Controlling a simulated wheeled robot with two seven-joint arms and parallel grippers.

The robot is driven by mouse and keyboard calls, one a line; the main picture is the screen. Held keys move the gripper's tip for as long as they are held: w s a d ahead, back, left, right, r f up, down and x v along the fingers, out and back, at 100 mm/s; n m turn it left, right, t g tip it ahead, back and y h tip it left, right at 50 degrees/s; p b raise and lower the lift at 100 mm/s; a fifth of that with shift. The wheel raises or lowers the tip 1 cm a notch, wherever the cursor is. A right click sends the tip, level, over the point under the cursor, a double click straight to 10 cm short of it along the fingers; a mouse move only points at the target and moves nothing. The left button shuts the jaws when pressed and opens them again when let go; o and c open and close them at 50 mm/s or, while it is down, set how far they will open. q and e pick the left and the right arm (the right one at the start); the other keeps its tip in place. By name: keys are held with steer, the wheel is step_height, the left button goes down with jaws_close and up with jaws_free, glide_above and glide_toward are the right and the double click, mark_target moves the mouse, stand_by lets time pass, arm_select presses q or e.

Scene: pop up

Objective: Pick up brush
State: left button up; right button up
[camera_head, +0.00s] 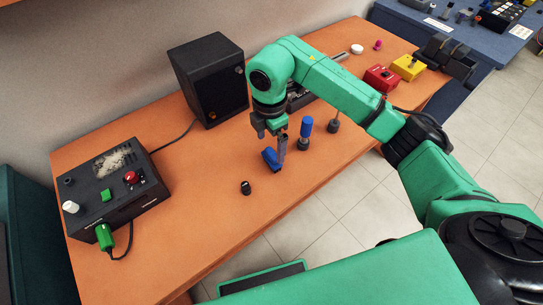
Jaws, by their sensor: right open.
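I cannot tell for sure which object is the brush. A small blue piece (271,159) lies tilted on the orange table right below my right gripper. My right gripper (272,147) points down over the table with its fingers apart, and the blue piece shows at its fingertips; I cannot tell whether they touch. An upright blue cylinder (306,128) with a dark base stands just right of the gripper. A thin dark piece with a wider base (334,124) stands farther right. My left gripper is not in view.
A black speaker (209,80) stands behind the gripper. A black control box (113,185) with knobs sits at the left. A small black cap (246,187) is near the front edge. Red (381,78) and yellow (408,67) boxes are at the far right. The orange table (200,220) is bare front left.

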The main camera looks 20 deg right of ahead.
steer(key=f, duration=0.3)
steer(key=f+p, duration=0.1)
steer(key=f, duration=0.1)
steer(key=shift+d+f, duration=0.25)
steer(key=shift+f, duration=0.4)
steer(key=shift+w+f, duration=0.1)
steer(key=shift+w, duration=0.05)
steer(key=c, duration=1.1)
step_height(320, 180, up, 11)
steer(key=shift+w+r+b, duration=0.1)
steer(key=shift+r+b, duration=0.1)
steer(key=shift+b, duration=0.3)
arm_select(q)
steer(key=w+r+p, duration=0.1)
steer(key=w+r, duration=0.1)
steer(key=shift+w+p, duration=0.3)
steer(key=shift+p, duration=0.1)
arm_select(e)
step_height(320, 180, up, 9)
glide_above(272, 153)
steer(key=shift+w+f, duration=0.1)
